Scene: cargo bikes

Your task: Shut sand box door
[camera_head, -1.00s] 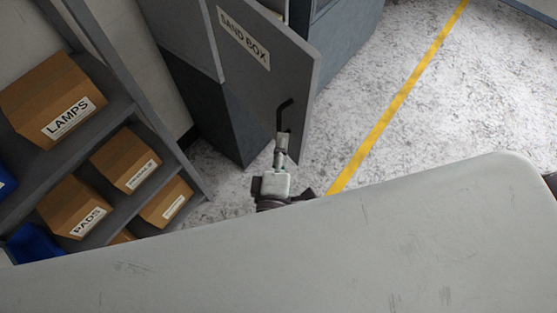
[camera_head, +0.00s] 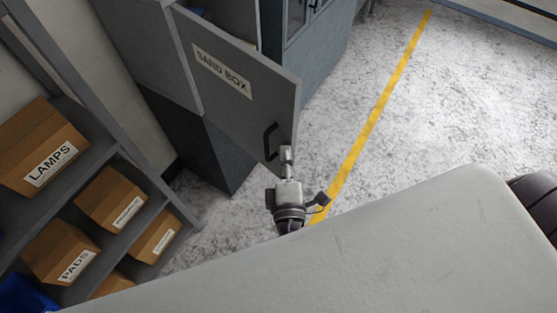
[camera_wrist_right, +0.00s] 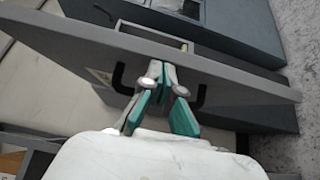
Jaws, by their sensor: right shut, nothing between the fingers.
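The grey sand box door (camera_head: 235,105), labelled SAND BOX, stands open at an angle from its cabinet. It carries a black bar handle (camera_head: 270,141) near its free edge. My right gripper (camera_head: 286,154) is shut and empty at the door's lower right corner, just right of and below the handle in the head view. In the right wrist view, the gripper (camera_wrist_right: 162,72) has its fingertips over the door (camera_wrist_right: 235,88), between the two visible ends of the handle (camera_wrist_right: 120,79). Whether it touches the door or handle cannot be told. My left gripper is not in view.
A shelf (camera_head: 145,215) with several cardboard boxes, one labelled LAMPS (camera_head: 42,150), stands at left. A blue-grey cabinet (camera_head: 318,40) stands behind the door. Speckled floor with a yellow line (camera_head: 375,115) is clear to the right.

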